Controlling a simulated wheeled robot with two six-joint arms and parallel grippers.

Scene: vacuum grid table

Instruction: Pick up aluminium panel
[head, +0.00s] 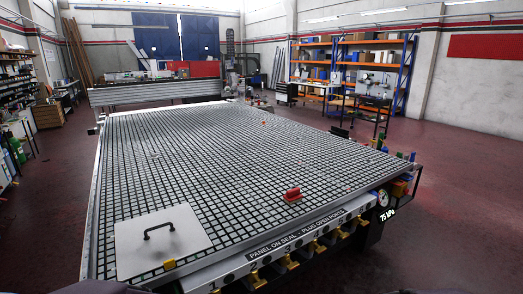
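The aluminium panel (135,246) is a light square plate lying flat on the near left corner of the vacuum grid table (92,226). A black bar handle (159,230) stands up from the middle of the panel. A small yellow piece (169,265) sits at the panel's near edge. Neither of my grippers is in the head view.
A red block (292,194) stands on the grid near the table's right front edge. Yellow valve handles (291,263) line the front below a "PANEL ON SEAL - PLUG OPEN PORTS" label. A gauge (384,197) hangs at the right corner. Most of the grid is clear.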

